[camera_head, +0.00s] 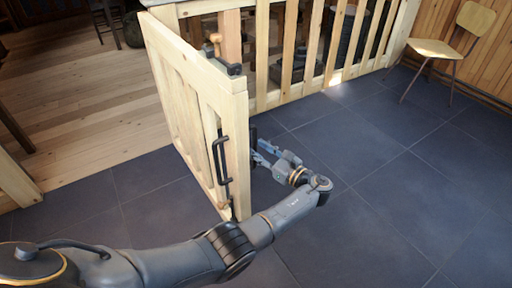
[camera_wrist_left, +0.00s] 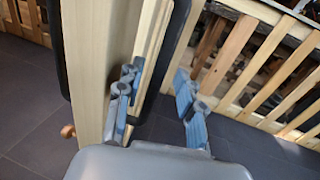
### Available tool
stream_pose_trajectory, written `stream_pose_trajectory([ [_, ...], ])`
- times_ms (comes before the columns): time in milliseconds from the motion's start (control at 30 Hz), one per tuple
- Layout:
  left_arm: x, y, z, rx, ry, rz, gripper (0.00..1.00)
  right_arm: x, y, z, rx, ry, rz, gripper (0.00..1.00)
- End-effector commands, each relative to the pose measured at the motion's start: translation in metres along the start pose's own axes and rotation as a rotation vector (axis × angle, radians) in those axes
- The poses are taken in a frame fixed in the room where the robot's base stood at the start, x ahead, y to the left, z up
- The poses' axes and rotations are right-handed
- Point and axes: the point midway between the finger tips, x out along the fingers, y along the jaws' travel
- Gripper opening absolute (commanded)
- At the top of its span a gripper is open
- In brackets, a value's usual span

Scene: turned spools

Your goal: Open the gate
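The pale wooden gate (camera_head: 190,105) stands swung out from the slatted fence, toward me over the dark tiles. A black pull handle (camera_head: 222,160) is on its left face and a black latch sits on top. My left gripper (camera_head: 268,154) is on the gate's right side, close to the free end. In the left wrist view, its fingers (camera_wrist_left: 155,100) are spread apart, with a black handle (camera_wrist_left: 178,40) on the gate's near face running between them. I cannot tell whether they touch it. The right gripper is not in view.
The fence (camera_head: 320,50) continues to the right from the gate. A wooden chair (camera_head: 440,48) stands at the far right. A short fence piece (camera_head: 16,182) is at the left edge. Wooden floor (camera_head: 90,95) lies left of the gate; the tiles (camera_head: 400,190) at right are clear.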

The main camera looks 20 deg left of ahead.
Motion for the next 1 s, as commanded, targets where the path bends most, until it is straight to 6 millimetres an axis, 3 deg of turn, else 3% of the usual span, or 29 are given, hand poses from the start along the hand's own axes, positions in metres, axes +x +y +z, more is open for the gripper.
stream_pose_trajectory([
  [100, -0.024, -0.001, -0.001, 0.001, 0.003, -0.004, 0.37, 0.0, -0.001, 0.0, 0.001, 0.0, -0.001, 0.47],
  [333, -0.052, 0.0, -0.001, 0.002, 0.003, -0.003, 0.37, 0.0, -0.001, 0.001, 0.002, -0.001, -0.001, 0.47],
  [1000, -0.056, 0.0, -0.001, 0.002, 0.002, -0.002, 0.37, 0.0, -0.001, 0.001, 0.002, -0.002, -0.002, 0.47],
])
